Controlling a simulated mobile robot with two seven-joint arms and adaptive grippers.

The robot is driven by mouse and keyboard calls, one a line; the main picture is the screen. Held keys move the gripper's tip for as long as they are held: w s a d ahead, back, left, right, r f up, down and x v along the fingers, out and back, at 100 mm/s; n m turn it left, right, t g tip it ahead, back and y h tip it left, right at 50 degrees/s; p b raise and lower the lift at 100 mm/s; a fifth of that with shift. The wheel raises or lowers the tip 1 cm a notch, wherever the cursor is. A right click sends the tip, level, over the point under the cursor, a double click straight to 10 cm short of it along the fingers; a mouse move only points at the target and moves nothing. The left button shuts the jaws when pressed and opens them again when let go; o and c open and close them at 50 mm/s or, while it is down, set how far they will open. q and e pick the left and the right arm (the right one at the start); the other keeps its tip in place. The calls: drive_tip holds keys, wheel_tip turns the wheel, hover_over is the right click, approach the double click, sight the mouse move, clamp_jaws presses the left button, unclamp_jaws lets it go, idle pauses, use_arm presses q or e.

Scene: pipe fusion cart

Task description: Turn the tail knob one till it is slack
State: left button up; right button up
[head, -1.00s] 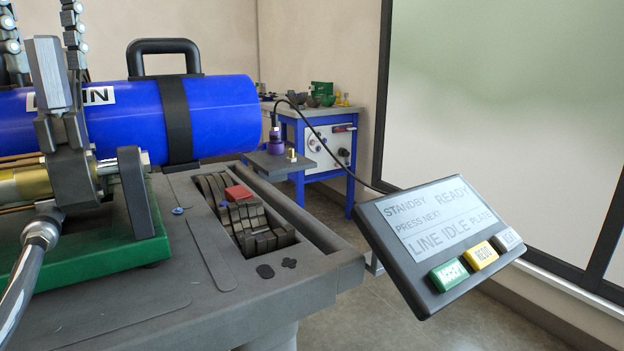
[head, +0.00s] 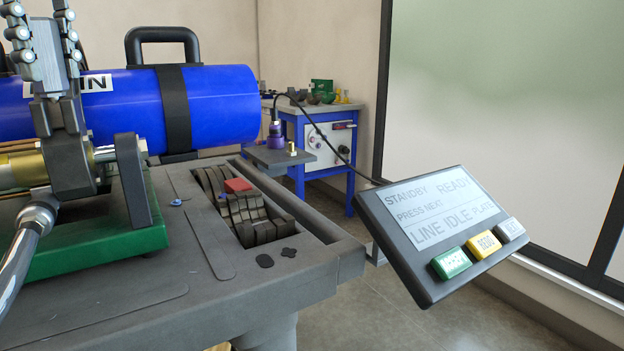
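A grey upright block (head: 47,62), which I take to be tail knob one, stands on a dark clamp (head: 72,165) at the left, in front of the blue pipe (head: 215,105). My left gripper (head: 50,78) comes down from the top left, its linked fingers on either side of the block. I cannot tell whether both fingers press on it; their tips are hard to separate from the dark clamp parts. My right gripper is not in view.
A green base (head: 100,235) carries the clamp on the grey cart top (head: 110,310). A slot with dark inserts and a red piece (head: 237,185) lies right of it. A tilted panel (head: 445,235) reads "STANDBY READY". A blue bench (head: 300,130) stands behind.

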use_arm(q)
clamp_jaws()
drive_tip(key=shift+r+n+p, duration=0.2)
drive_tip(key=shift+n+p, duration=0.3)
drive_tip(key=shift+p, duration=0.2)
drive_tip(key=shift+f+n, duration=0.1)
drive_tip(key=shift+n, duration=0.5)
drive_tip(key=shift+f+n, duration=0.1)
drive_tip(key=shift+n, duration=0.2)
drive_tip(key=shift+n, duration=0.8)
drive_tip(key=c, duration=0.5)
unclamp_jaws()
drive_tip(key=shift+w+n, duration=0.1)
drive_tip(key=shift+n, duration=0.3)
drive_tip(key=shift+c, duration=0.2)
